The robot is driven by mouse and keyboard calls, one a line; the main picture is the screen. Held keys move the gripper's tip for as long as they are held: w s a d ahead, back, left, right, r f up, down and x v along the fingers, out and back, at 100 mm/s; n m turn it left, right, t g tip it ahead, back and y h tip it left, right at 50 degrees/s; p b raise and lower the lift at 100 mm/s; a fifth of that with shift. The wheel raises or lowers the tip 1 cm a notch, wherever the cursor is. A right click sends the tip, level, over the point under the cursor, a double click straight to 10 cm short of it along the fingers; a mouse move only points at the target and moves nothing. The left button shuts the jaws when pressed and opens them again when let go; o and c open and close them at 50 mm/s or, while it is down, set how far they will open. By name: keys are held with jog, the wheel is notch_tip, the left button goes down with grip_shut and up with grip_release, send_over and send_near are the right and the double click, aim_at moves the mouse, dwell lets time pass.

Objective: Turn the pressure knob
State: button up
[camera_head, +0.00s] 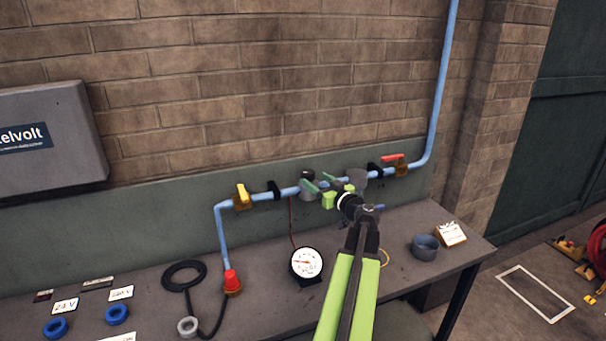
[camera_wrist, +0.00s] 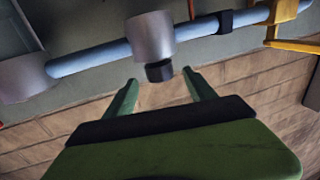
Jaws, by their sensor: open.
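The pressure knob is a small dark cap on a grey cylindrical body on the blue pipe. It shows in the head view (camera_head: 307,173) and in the wrist view (camera_wrist: 159,71), where the picture appears turned over. My gripper (camera_head: 319,182) reaches the pipe from the front right. In the wrist view my gripper's green fingers (camera_wrist: 160,78) are open, with one tip on each side of the dark knob. There are gaps between the tips and the knob, and I cannot see contact. In the head view the fingers partly hide the grey body.
A yellow-handled valve (camera_head: 242,196) is left on the pipe; a red-handled valve (camera_head: 396,160) and another grey body (camera_wrist: 25,78) are right. A brick wall is behind.

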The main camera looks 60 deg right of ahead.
aim_at(304, 172)
jog(key=x, duration=0.8)
jog(key=shift+w+d, duration=0.1)
jog(key=c, duration=1.2)
jog(key=shift+c, duration=0.7)
jog(key=shift+m+g+h, duration=0.3)
jog(key=shift+m+h, duration=0.1)
jog(key=shift+h, duration=0.1)
